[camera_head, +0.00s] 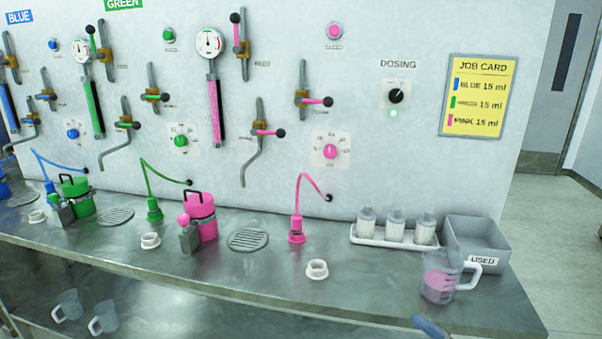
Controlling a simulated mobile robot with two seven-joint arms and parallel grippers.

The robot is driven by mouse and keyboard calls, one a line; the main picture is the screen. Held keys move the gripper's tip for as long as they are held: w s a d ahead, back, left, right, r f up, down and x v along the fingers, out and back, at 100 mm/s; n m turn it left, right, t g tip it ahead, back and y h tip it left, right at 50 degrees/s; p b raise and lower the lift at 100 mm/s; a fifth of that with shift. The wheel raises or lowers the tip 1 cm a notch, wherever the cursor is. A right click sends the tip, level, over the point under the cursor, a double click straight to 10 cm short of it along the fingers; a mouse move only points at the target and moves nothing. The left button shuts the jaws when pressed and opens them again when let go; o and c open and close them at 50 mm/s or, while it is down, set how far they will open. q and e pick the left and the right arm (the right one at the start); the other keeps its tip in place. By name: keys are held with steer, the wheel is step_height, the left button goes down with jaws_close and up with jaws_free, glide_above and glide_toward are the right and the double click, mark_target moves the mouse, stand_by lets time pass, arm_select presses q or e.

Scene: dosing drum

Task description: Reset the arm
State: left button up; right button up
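Neither arm shows clearly. Only a small blue-grey piece, which looks like part of my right gripper (430,327), shows at the bottom edge, just below the measuring jug. Whether it is open or shut cannot be told. My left gripper is not in view. The clear measuring jug (438,283) with pink liquid stands upright on the metal bench (250,285) near its right front edge. The blue-grey piece appears apart from it.
A grey bin marked USED (478,234) and a white tray (394,237) with 3 bottles stand behind the jug. Pink drum (202,222), green drum (77,197), pink hose fitting (297,231) and white ring (317,270) stand leftward. The front middle is clear.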

steer(key=s+d+f+m+t+h, duration=0.1)
steer(key=s+d+f+m+h, duration=0.1)
steer(key=f+m+h, duration=0.55)
steer(key=s+d+f+m+t+h, duration=0.1)
steer(key=f+m+t+h, duration=0.1)
steer(key=f+m+h, duration=0.55)
steer(key=s+a+f+m+g, duration=0.2)
steer(key=s+f+m+g, duration=0.3)
steer(key=s+f, duration=0.55)
arm_select(q)
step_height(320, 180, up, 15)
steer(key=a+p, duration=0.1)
steer(key=p, duration=1.8)
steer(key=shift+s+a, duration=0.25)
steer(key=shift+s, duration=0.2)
arm_select(e)
step_height(320, 180, up, 14)
steer(key=w+d+n, duration=0.1)
steer(key=shift+d+f, duration=0.15)
steer(key=shift+d, duration=0.25)
